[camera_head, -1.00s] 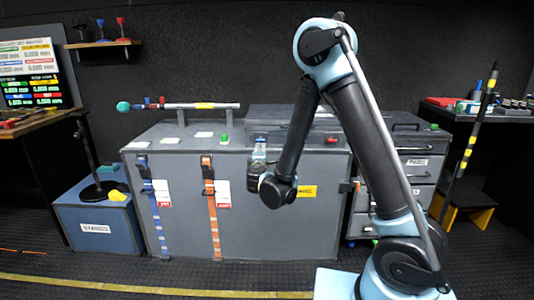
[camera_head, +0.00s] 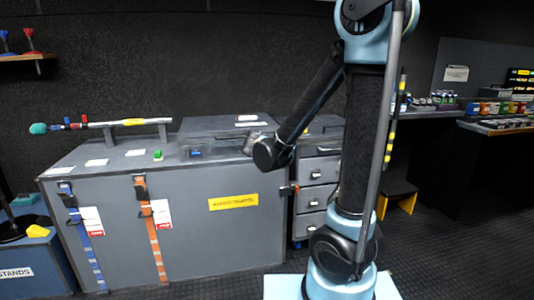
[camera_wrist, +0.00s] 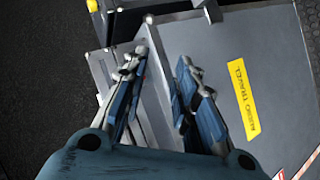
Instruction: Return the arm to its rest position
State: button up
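My arm stands in the right half of the head view, its upper link upright and its forearm slanting down to the left. My gripper (camera_wrist: 163,70) shows two blue and grey fingers in the wrist view, spread apart with nothing between them. In the head view it is mostly hidden behind the dark wrist joint. The grey case (camera_head: 185,230) with a yellow label (camera_wrist: 242,100) lies below and beyond the gripper. I cannot tell the exact gap between the fingers and the case.
A metal pole (camera_head: 110,123) rests on supports on the case top. A grey drawer unit (camera_head: 318,172) stands right of the case, with a yellow stool (camera_head: 402,194) beyond it. A blue box (camera_head: 35,262) is at left. Dark floor is open at right.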

jog(key=s+d+f+m+g, duration=0.3)
jog(key=s+d+m+g, duration=0.25)
jog(key=s+d, duration=0.95)
jog(key=s+d+f+m+g+y, duration=0.1)
jog(key=s+f+m+g, duration=0.1)
jog(key=s, duration=0.6)
jog(key=s+d+f+m+g+y, duration=0.1)
jog(key=s+f+m+g+y, duration=0.1)
jog(key=s, duration=0.7)
jog(key=shift+s+f+m, duration=0.3)
jog(key=shift+f+m, duration=0.25)
jog(key=shift+f, duration=0.3)
jog(key=shift+d, duration=0.1)
